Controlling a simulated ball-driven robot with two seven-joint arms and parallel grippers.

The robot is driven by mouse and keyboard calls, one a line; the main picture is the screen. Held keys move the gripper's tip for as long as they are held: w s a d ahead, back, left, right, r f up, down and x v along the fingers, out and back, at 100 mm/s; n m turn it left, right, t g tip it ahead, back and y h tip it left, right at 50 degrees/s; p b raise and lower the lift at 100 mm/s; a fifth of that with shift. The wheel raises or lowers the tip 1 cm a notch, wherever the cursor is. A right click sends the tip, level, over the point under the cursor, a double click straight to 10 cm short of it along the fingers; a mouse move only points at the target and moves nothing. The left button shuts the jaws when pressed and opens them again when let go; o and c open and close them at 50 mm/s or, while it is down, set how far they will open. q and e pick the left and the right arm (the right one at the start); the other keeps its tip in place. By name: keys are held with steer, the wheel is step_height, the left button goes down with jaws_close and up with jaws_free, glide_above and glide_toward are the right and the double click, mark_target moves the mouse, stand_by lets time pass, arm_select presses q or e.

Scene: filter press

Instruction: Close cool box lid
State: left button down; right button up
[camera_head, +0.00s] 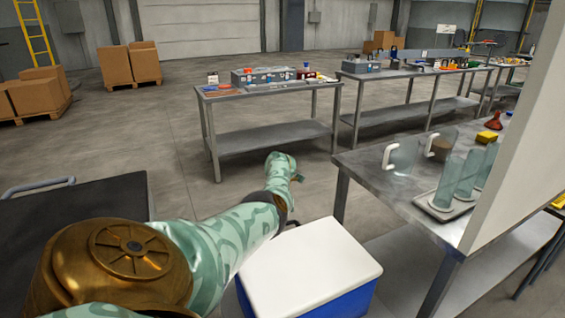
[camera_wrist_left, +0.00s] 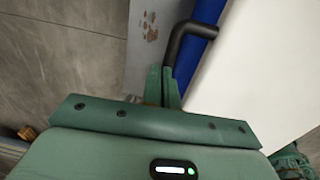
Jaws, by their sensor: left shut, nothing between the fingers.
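The cool box (camera_head: 345,303) is blue with a white lid (camera_head: 308,262) and stands on the floor at the lower middle of the head view. The lid lies flat over the box top, with no clear gap visible. In the left wrist view the white lid (camera_wrist_left: 258,65) fills the right side, with a strip of blue box wall (camera_wrist_left: 207,14) and a black bent handle (camera_wrist_left: 187,40) beside it. My left gripper (camera_wrist_left: 170,88) is shut and empty, close to the handle's lower end; I cannot tell whether they touch. My left arm hides the box's left side in the head view.
A metal table (camera_head: 375,175) with jugs and tall clear cylinders stands right of the box. A large pale panel (camera_head: 520,140) blocks the far right. Other workbenches (camera_head: 270,92) stand further back. Grey floor (camera_head: 175,150) is open beyond my arm.

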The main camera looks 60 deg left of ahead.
arm_select(q)
steer(key=shift+s+d+f, duration=0.1)
steer(key=shift+d+f, duration=0.1)
steer(key=shift+f, duration=0.2)
arm_select(e)
steer(key=shift+s+d+f, duration=0.1)
steer(key=shift+d+f, duration=0.1)
steer(key=shift+d, duration=0.1)
arm_select(q)
steer(key=shift+d+f, duration=0.1)
